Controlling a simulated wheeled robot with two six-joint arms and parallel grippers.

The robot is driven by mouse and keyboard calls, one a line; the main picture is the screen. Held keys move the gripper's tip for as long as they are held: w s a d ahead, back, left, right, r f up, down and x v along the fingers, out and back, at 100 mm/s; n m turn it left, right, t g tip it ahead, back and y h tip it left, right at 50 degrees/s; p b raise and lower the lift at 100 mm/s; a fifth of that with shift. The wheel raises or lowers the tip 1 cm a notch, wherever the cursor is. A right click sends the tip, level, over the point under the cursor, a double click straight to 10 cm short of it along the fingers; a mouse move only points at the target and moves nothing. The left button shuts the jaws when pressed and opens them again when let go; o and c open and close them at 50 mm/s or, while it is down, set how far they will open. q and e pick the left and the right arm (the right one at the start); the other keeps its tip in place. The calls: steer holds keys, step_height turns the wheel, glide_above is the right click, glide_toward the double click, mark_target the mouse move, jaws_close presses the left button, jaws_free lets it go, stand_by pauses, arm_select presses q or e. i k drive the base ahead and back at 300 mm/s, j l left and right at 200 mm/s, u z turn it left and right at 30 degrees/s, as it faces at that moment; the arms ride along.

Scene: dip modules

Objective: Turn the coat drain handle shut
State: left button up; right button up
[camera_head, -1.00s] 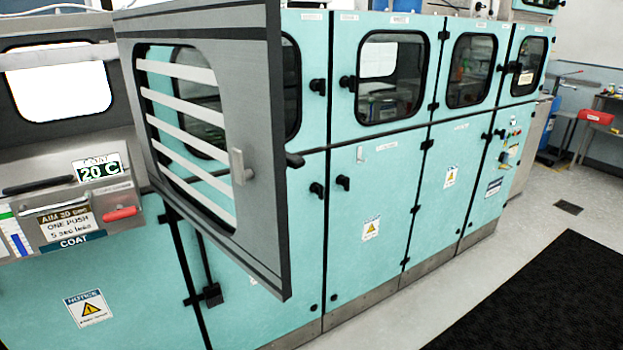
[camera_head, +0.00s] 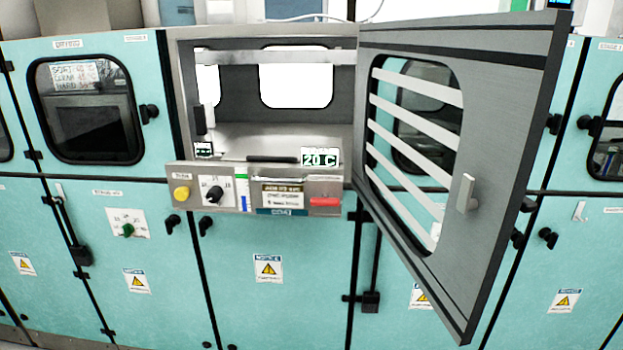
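The coat station (camera_head: 283,211) is an open bay in the teal cabinet row, with a steel front panel. A red handle (camera_head: 325,202) lies roughly level at the right end of that panel, beside the label plate. I take it to be the coat drain handle, but its own label is too small to read. Neither of my grippers is in view.
A grey slatted door (camera_head: 510,170) stands swung open to the right of the bay, jutting toward me. The panel also carries a yellow button (camera_head: 181,194) and a black knob (camera_head: 214,194). A black bar (camera_head: 272,159) lies along the bay's front. Teal cabinets flank it.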

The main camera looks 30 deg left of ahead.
mark_target(324, 201)
steer(key=u, duration=1.3)
